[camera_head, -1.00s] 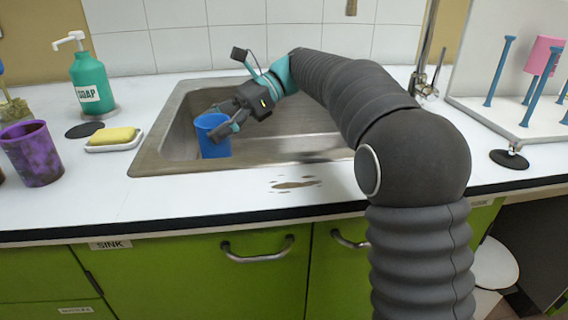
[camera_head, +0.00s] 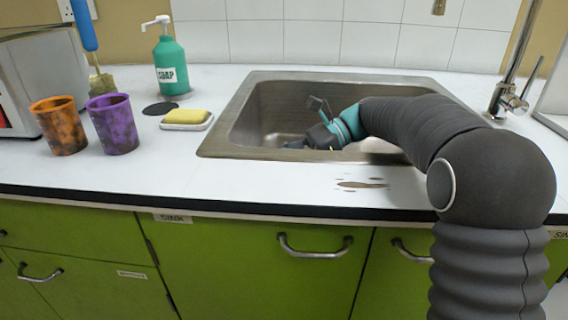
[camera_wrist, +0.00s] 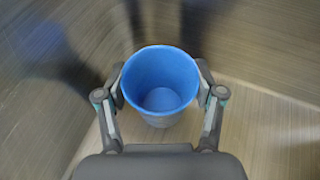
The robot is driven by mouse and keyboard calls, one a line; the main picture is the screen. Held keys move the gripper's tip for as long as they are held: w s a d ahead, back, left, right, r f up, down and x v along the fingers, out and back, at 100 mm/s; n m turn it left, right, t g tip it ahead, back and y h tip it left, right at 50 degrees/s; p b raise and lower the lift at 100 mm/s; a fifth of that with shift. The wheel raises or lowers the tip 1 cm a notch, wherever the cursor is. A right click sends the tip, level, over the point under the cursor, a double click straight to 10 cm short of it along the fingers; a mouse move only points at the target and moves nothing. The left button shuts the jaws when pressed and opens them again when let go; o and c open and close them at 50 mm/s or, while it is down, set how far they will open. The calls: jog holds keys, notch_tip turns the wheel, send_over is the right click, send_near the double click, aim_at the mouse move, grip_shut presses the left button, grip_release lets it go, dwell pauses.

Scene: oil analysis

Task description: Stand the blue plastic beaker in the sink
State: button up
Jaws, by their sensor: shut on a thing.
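The blue plastic beaker (camera_wrist: 160,88) shows in the wrist view between my two fingers, with its open mouth facing the camera and its inside empty. My gripper (camera_wrist: 160,92) is shut on it, one finger on each side. In the head view my gripper (camera_head: 302,143) is low inside the metal sink (camera_head: 250,105), and the beaker is hidden there behind the front rim. The sink's floor and walls surround the beaker in the wrist view. I cannot tell whether its base touches the floor.
Left of the sink stand an orange stained beaker (camera_head: 60,125), a purple stained beaker (camera_head: 113,124), a yellow sponge on a dish (camera_head: 186,118) and a green soap bottle (camera_head: 171,68). A tap (camera_head: 510,95) rises at the right. A brown stain (camera_head: 362,184) marks the front counter.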

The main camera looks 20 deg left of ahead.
jog(key=o, duration=1.1)
jog(key=shift+c, duration=0.2)
jog(key=shift+w+d+r, duration=0.2)
jog(key=p+v, duration=0.1)
jog(key=v, duration=1)
jog(key=shift+d, duration=0.2)
jog(key=shift+w+r, duration=0.1)
